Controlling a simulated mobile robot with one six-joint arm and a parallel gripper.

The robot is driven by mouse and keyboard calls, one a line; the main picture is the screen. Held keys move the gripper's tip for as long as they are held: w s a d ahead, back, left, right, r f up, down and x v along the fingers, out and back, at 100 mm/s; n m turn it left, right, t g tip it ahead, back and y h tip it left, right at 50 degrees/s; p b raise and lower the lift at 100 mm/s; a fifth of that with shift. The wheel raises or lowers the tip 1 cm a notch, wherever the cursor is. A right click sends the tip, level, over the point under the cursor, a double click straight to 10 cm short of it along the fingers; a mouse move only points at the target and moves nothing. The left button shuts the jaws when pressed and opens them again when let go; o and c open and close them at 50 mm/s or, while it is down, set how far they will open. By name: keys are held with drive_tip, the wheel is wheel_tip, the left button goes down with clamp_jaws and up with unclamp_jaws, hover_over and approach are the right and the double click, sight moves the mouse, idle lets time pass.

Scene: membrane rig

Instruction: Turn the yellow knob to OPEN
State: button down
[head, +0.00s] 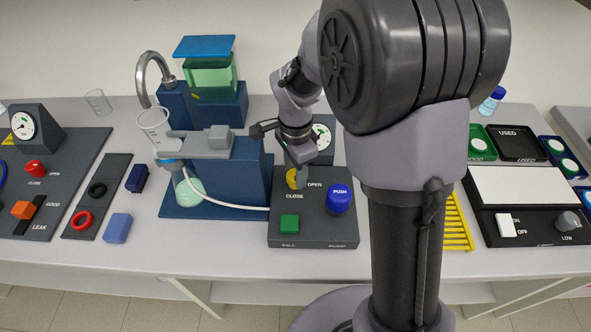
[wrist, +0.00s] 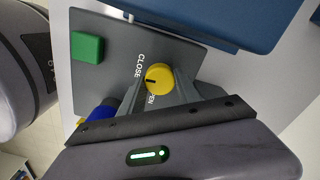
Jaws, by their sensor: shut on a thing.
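The yellow knob (head: 291,179) sits on the dark grey fill-and-pump panel (head: 318,232), between the CLOSE and OPEN labels. In the wrist view, the knob (wrist: 160,76) shows a short black mark on its left side, which lies between CLOSE and the partly hidden OPEN. My gripper (head: 299,176) comes down on the knob from above. In the wrist view, the grey fingers of my gripper (wrist: 160,88) stand on both sides of the knob and are shut on it. The gripper covers part of the knob in the head view.
A white tube (head: 232,206) and a blue stand with a flask (head: 190,192) are at the left.

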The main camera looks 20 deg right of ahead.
drive_tip(key=n+p, duration=0.1)
drive_tip(key=n, duration=0.3)
drive_tip(key=shift+r, duration=0.1)
drive_tip(key=n+p, duration=0.2)
drive_tip(key=n, duration=0.2)
drive_tip(key=shift+n, duration=0.3)
drive_tip(key=n+p, duration=0.1)
drive_tip(key=n, duration=0.3)
drive_tip(key=shift+p, duration=0.35)
drive_tip(key=shift+n+p, duration=0.6)
drive_tip(key=shift+n, duration=1.8)
drive_tip(key=c, duration=0.9)
unclamp_jaws()
drive_tip(key=shift+a, duration=0.1)
drive_tip(key=shift+o, duration=0.2)
